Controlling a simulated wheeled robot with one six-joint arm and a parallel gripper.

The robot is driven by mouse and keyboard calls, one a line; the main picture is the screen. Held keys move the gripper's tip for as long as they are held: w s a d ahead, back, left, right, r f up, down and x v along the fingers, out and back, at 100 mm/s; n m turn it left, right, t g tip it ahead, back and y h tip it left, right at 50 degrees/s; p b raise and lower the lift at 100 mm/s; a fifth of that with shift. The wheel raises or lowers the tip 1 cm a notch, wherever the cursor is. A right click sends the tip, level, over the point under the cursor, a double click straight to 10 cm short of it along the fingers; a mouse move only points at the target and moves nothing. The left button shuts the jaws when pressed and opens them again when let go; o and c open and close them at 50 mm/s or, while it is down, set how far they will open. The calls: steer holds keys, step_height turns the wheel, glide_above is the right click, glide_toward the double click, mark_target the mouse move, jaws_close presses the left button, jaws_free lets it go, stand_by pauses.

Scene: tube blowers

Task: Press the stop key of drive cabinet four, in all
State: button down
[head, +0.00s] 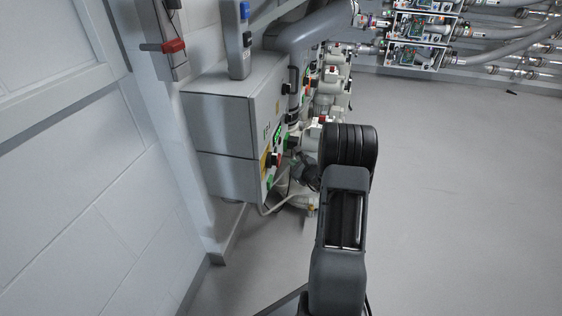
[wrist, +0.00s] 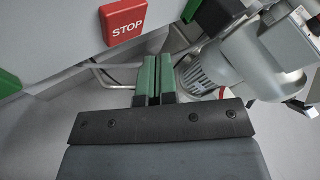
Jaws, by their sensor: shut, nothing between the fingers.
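A square red key marked STOP (wrist: 125,19) shows at the top of the wrist view, on a pale cabinet face (wrist: 48,38). My gripper (wrist: 157,58) has its two green fingers side by side and shut, with nothing between them. Its tips appear just below and to the right of the key, apart from it in the picture; the depth gap is hard to tell. In the head view the grey drive cabinets (head: 222,112) stand against the left wall, and my gripper is mostly hidden by my arm beside their key face. I can read no cabinet number.
A green key (wrist: 9,84) sits at the left edge of the wrist view. A grey finned motor (wrist: 212,66) is close on the right of my fingers. In the head view, a cable (head: 277,203) hangs by the cabinets, and the floor on the right (head: 460,190) is clear.

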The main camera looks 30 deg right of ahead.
steer(key=shift+s+d, duration=1.2)
steer(key=shift+d, duration=0.05)
